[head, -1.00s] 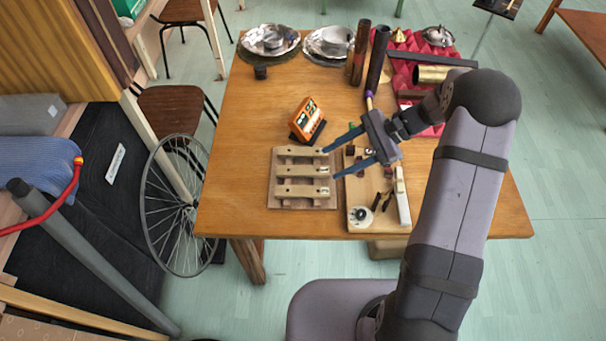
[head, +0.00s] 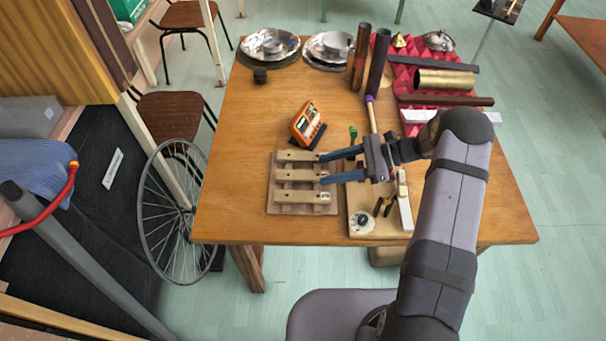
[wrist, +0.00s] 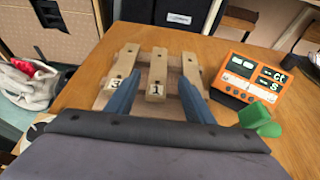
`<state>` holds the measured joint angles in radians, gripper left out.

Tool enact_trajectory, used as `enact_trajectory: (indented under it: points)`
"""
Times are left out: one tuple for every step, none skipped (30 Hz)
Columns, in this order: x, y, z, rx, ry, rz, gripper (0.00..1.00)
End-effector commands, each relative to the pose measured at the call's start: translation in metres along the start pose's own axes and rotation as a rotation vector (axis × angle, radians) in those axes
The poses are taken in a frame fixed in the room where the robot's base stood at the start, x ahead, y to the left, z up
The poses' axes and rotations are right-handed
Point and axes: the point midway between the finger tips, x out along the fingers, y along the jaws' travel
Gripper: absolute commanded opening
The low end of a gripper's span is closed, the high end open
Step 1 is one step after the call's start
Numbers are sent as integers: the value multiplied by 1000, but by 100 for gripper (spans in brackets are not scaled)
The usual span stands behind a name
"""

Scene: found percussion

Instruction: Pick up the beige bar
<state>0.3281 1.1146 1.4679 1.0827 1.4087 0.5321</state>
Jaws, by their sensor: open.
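Three beige wooden bars lie side by side on a slatted wooden stand (head: 275,208) at the table's left front. They are the far bar (head: 295,155), the middle bar (head: 297,175) and the near bar (head: 295,195). In the wrist view, the middle bar (wrist: 158,68) bears a "1", the left bar (wrist: 125,60) a "3"; the right bar (wrist: 192,72) is partly behind a finger. My gripper (head: 321,169) is open and empty at the bars' right ends. In the wrist view its blue fingers (wrist: 159,76) straddle the middle bar's line; their height above it is unclear.
An orange device (head: 307,122) stands just behind the stand. A green object (wrist: 255,115) is close to my gripper's right side in the wrist view. A pale board (head: 360,232) with small parts lies right of the stand. Dark tubes (head: 378,65) stand farther back.

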Motion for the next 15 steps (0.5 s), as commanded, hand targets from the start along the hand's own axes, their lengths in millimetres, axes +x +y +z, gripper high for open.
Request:
enact_trajectory:
  points:
    - [1,0,0,0,0,0,48]
    - [2,0,0,0,0,1,48]
    - [4,1,1,0,-1,1,48]
    - [6,1,1,1,-1,2,48]
    - [8,2,1,1,-1,3,48]
    - [12,2,2,2,-1,4,48]
    - [15,3,2,2,-1,5,48]
    - [19,3,3,2,0,4,48]
    - [24,3,3,1,-1,4,48]
    - [28,4,3,1,-1,5,48]
    - [32,5,3,2,-1,5,48]
    - [37,4,2,1,0,4,48]
    - [41,4,2,1,0,3,48]
    - [44,4,2,1,0,4,48]
    - [48,4,1,0,0,4,48]
